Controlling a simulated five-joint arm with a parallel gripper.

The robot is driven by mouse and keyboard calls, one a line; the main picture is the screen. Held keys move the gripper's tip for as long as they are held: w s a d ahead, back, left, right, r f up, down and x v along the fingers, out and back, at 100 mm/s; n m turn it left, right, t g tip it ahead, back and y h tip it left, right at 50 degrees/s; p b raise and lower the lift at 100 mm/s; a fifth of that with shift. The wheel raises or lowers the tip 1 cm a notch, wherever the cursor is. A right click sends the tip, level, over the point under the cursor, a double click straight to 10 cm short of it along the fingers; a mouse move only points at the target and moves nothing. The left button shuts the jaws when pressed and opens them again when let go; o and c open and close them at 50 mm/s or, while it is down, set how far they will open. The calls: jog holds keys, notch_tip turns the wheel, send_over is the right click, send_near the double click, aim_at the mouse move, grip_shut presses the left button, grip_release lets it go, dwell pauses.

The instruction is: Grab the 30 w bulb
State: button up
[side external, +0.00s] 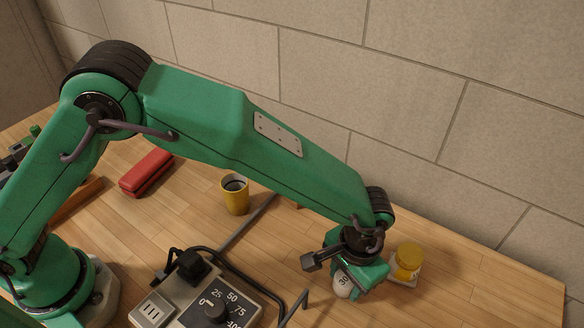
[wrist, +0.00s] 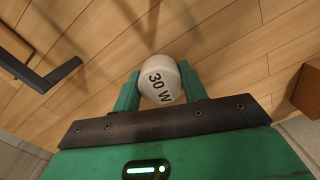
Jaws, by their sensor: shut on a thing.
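The 30 W bulb (wrist: 161,80) is white and rounded, with "30 W" in black print, in the wrist view. My gripper (wrist: 160,88) is shut on it, with one green finger on each side. In the side external view, the bulb (side external: 343,284) shows partly under my gripper (side external: 352,277), its "30" facing the camera. The rest of the bulb is hidden by the gripper. I cannot tell whether it touches the table.
A control box with a dial (side external: 215,311) and a dark bent rod (side external: 296,306) are to the left. A yellow cup (side external: 236,195) and a red case (side external: 147,172) stand farther back. The table's right end is clear.

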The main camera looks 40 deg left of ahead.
jog(key=shift+r, duration=0.1)
jog(key=shift+r, duration=0.45)
notch_tip(320, 180, up, 3)
jog(key=shift+r, duration=0.1)
jog(key=s+d+r, duration=0.1)
jog(key=s+r, duration=0.5)
jog(key=s, duration=0.5)
jog(key=shift+s+d+r, duration=0.3)
jog(key=shift+d+r, duration=0.05)
